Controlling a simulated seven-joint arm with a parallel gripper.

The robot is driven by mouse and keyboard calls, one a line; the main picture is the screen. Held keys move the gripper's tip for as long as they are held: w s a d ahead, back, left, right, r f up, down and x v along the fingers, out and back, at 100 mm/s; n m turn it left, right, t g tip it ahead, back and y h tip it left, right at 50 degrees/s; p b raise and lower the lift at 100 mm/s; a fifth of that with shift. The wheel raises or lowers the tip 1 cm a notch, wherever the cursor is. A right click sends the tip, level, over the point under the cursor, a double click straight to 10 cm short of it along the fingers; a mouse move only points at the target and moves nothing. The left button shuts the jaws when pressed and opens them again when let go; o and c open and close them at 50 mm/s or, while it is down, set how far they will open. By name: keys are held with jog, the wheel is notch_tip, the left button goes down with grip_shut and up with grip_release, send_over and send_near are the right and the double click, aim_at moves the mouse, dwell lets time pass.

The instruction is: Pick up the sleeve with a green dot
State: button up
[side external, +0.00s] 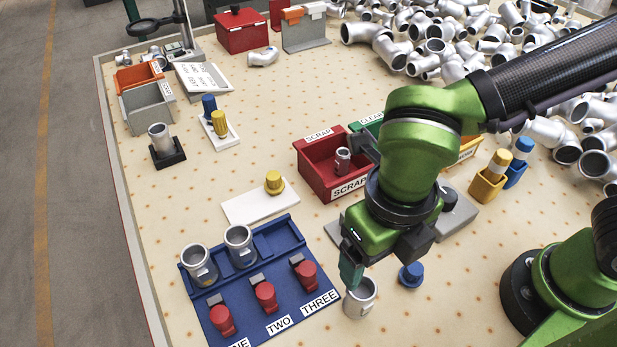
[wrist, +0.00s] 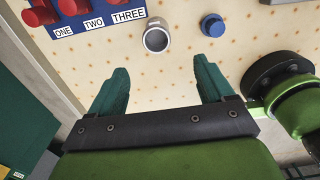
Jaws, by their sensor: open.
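A silver metal sleeve (side external: 361,301) stands upright on the spotted table, just right of the blue board's label THREE. Two other sleeves (side external: 198,266) (side external: 240,246) stand at the back of the blue board (side external: 205,303). I cannot make out a green dot on any sleeve.
A blue knobbed part (side external: 411,275) stands right of the near sleeve. The red SCRAP bin (side external: 318,172) behind my gripper holds a small sleeve (side external: 343,160). Another sleeve (side external: 160,137) stands on a black base at the left. Many pipe elbows (side external: 440,50) heap at the back right.

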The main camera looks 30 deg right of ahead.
aim_at(360, 294)
notch_tip(360, 294, down, 9)
jog(key=shift+f, duration=0.1)
jog(key=shift+w+a+f, duration=0.15)
jog(key=shift+w+f, duration=0.05)
jog(key=shift+f, duration=1.15)
jog(key=shift+w+a+f, duration=0.1)
jog(key=shift+w+f, duration=0.05)
jog(key=shift+f, duration=1.15)
jog(key=shift+c, duration=0.3)
